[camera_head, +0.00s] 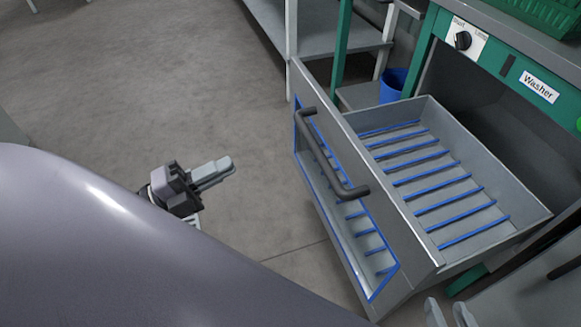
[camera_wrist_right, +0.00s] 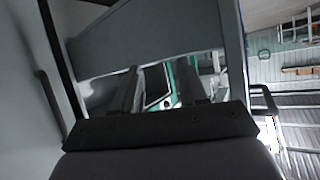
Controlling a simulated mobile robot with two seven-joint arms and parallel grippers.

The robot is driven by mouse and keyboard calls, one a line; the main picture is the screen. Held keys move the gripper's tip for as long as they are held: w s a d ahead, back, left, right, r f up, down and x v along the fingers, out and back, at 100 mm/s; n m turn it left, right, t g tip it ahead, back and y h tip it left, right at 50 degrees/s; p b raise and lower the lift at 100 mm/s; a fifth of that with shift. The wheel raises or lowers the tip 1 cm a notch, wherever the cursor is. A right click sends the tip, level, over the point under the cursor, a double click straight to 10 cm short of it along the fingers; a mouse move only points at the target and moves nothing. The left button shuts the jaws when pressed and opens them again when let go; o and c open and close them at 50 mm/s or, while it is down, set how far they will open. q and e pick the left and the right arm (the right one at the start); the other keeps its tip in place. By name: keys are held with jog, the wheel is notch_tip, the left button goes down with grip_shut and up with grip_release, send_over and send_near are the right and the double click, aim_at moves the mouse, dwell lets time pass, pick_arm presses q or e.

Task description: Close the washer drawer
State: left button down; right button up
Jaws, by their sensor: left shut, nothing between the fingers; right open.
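The grey washer drawer (camera_head: 447,272) is pulled well out of the green washer (camera_head: 490,45), marked by a "Washer" label. Blue-edged slats line its floor, and no items show on them. Its front panel has a blue-framed window and a dark bar handle (camera_head: 330,155). My left gripper (camera_head: 228,166) is shut and empty, left of the drawer front and apart from it. My right gripper (camera_head: 448,313) is open at the bottom edge, just in front of the drawer's near side; only its fingertips show there. Its spread fingers also show in the right wrist view (camera_wrist_right: 162,88).
A control knob (camera_head: 463,40) sits on the washer's panel. A blue bin (camera_head: 393,86) stands behind the drawer beside a grey shelf unit (camera_head: 330,35). A green crate (camera_head: 545,14) is on top. The floor left of the drawer is clear.

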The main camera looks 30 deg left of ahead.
pick_arm(q)
jog(key=w+d+r+m+g+h+b, duration=0.1)
jog(key=w+d+m, duration=0.1)
jog(key=w+d, duration=0.7)
jog(key=shift+w+d+r+b, duration=0.15)
jog(key=shift+w+b, duration=0.15)
jog(key=shift+b, duration=0.05)
dwell(0.5)
